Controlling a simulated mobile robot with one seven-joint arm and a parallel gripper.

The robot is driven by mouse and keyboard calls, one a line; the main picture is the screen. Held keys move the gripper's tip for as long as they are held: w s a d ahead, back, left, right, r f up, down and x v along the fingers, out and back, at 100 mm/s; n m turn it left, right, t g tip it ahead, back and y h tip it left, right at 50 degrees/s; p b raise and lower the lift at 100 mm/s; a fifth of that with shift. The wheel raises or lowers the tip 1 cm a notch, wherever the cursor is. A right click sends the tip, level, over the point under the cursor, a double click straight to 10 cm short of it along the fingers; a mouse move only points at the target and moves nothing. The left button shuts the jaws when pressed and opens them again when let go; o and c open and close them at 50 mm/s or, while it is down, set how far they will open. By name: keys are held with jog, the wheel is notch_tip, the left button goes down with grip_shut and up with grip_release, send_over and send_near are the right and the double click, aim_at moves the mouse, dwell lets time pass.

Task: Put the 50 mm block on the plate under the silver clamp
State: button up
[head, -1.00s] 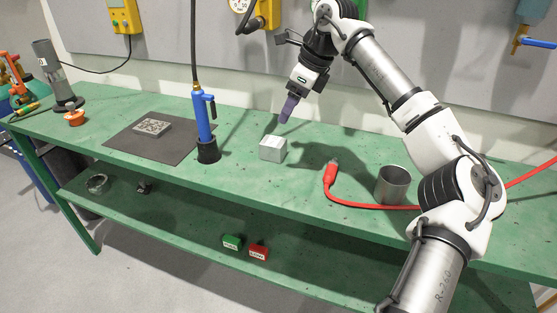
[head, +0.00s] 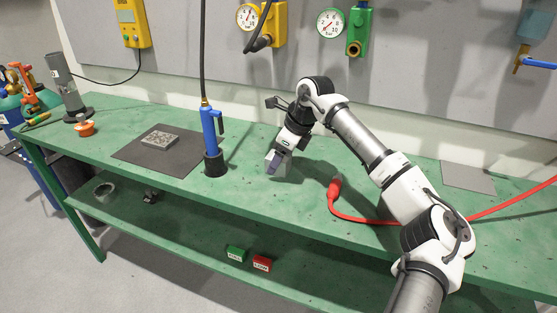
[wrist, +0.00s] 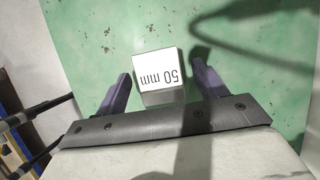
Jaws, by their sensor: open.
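The 50 mm block is a light grey cube with a white label reading "50 mm", upside down in the wrist view (wrist: 160,70). In the head view the block (head: 281,171) stands on the green bench, partly hidden by my gripper (head: 275,160). My gripper is open, and its two purple fingers (wrist: 161,78) lie either side of the block in the wrist view, with a gap on each side. A patterned grey plate (head: 159,140) lies on a dark mat (head: 135,156) at the left. I cannot make out a silver clamp over it.
A blue cylindrical tool (head: 210,130) with a black foot and a hose stands between mat and block. A red cable (head: 345,212) lies to the right. A grey sheet (head: 467,177) lies at the back right. A small orange item (head: 85,127) stands at the left.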

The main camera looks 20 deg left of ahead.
jog(key=shift+x, duration=0.85)
jog(key=shift+r, duration=0.1)
jog(key=c, duration=1.3)
jog(key=shift+c, duration=0.7)
jog(key=shift+r, duration=0.15)
